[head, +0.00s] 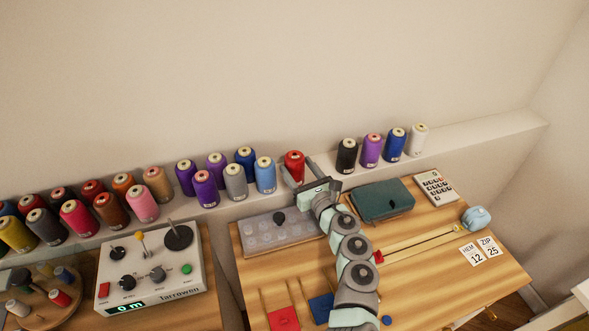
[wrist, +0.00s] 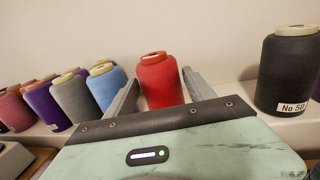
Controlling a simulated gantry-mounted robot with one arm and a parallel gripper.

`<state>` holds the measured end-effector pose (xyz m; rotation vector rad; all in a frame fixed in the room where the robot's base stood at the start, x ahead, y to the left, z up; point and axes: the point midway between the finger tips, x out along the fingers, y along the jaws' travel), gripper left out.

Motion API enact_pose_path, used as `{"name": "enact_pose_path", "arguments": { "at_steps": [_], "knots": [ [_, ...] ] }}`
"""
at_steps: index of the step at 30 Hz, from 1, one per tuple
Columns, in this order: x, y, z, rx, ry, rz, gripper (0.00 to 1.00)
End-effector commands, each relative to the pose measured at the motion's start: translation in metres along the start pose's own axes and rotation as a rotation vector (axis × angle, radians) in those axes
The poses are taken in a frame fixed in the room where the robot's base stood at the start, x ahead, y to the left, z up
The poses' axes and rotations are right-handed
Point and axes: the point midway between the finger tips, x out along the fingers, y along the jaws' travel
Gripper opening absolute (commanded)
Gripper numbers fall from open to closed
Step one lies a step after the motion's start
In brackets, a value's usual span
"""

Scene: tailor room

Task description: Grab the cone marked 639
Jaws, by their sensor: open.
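Several thread cones stand along the wall ledge. No label reading 639 can be made out in either view. A red cone (head: 294,163) stands on the ledge, and it also shows in the wrist view (wrist: 161,80). My gripper (head: 297,172) is open, with its fingers reaching toward the red cone. In the wrist view my gripper (wrist: 160,95) has one finger on each side of the red cone; I cannot tell whether they touch it. A black cone (wrist: 287,72) to the right is marked No 50. The red cone's lower part is hidden behind my gripper.
A blue cone (head: 265,175) and a grey cone (head: 236,182) stand close left of the red one. The ledge is bare between the red cone and the black cone (head: 346,156). Below are a bobbin box (head: 262,238), a teal case (head: 381,200) and a control box (head: 153,268).

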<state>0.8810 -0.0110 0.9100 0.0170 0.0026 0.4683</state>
Motion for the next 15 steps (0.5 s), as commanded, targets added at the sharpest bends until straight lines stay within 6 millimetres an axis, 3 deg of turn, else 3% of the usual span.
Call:
{"name": "enact_pose_path", "arguments": {
  "at_steps": [15],
  "knots": [
    [0.041,-0.001,0.000,0.004,-0.003,-0.003,0.62]
  ]
}}
